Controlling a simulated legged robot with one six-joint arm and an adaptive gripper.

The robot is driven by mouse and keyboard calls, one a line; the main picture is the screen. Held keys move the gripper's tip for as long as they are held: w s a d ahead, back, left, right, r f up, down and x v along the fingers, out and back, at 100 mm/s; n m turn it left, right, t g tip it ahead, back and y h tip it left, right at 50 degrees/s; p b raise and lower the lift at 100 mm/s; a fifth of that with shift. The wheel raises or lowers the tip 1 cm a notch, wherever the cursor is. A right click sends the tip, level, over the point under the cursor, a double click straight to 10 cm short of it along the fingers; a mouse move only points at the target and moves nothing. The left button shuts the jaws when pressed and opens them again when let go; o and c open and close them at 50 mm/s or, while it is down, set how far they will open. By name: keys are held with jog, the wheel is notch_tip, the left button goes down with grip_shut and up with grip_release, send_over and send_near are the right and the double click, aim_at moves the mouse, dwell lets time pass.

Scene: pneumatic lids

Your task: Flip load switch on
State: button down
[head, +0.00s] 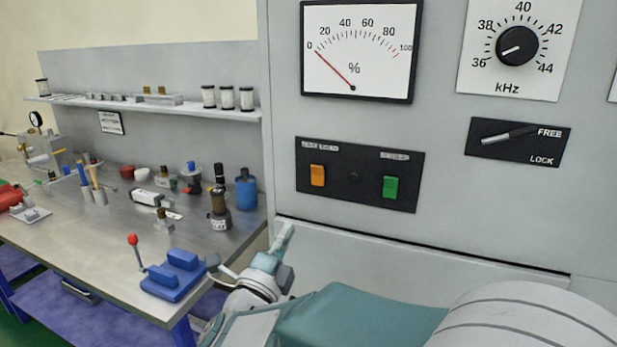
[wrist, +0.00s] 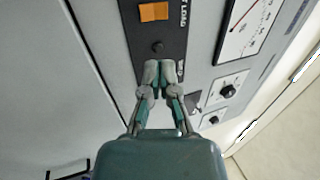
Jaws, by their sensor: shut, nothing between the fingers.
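The orange rocker switch (head: 317,176) sits at the left of a black switch panel (head: 352,197) on the grey cabinet, under a small label that seems to end in "LOAD". It also shows at the top of the wrist view (wrist: 153,12). A green rocker switch (head: 390,187) sits at the panel's right; in the wrist view my fingers hide its place. My gripper (head: 284,232) is below and left of the panel in the head view, apart from the orange switch. In the wrist view its fingertips (wrist: 158,70) are together and empty. I cannot tell the switch's position.
Above the panel is a percent meter (head: 358,50) with its needle near 0. A kHz dial (head: 517,46) and a FREE/LOCK lever (head: 508,134) are to the right. A cluttered workbench (head: 110,245) with a blue red-knobbed device (head: 173,278) stands left.

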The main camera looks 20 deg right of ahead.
aim_at(318, 172)
jog(key=shift+d, duration=0.15)
jog(key=x, duration=1.4)
